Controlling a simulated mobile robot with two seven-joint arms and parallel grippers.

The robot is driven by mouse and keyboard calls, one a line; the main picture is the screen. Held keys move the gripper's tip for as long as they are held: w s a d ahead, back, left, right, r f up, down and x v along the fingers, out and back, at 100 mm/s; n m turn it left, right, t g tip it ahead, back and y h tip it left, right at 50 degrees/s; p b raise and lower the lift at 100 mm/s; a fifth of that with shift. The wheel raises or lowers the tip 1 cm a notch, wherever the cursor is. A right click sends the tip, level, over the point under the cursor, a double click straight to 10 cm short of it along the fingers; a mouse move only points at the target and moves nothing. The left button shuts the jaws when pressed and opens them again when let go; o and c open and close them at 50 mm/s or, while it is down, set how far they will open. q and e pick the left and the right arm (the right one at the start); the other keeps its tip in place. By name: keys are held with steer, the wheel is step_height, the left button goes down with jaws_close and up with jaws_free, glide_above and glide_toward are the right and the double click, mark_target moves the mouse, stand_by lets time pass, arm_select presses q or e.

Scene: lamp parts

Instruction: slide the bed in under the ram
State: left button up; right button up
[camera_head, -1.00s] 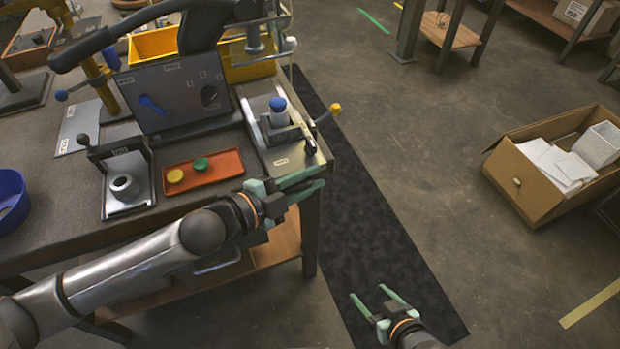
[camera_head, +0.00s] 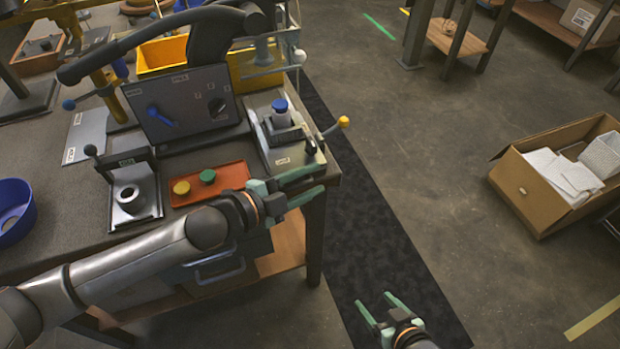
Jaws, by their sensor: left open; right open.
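A dark machine with a grey panel (camera_head: 180,104) and a thick curved arm (camera_head: 215,32) stands on the bench. At its right, a pale metal slide plate (camera_head: 283,158), which looks like the bed, carries a blue-capped part (camera_head: 280,106) on a dark block. A lever with a yellow knob (camera_head: 343,122) sticks out to its right. A vertical post (camera_head: 262,55) behind the plate may be the ram; I cannot tell its exact alignment. My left gripper (camera_head: 321,180) is open and empty, just in front of the plate's near end. My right gripper (camera_head: 374,299) is open and empty, low over the floor.
A red tray (camera_head: 224,184) with a yellow and a green button lies left of the plate. A small fixture with a ring (camera_head: 130,198) and a blue bowl (camera_head: 14,222) stand further left. Yellow bins (camera_head: 163,55) are behind. A cardboard box (camera_head: 540,201) lies on open floor.

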arm_select(q)
steer(key=shift+r, duration=0.15)
steer(key=shift+s+a, duration=0.15)
steer(key=shift+a, duration=0.1)
steer(key=v, duration=1.1)
steer(key=shift+s+a, duration=0.25)
steer(key=shift+a, duration=0.05)
steer(key=shift+r, duration=0.1)
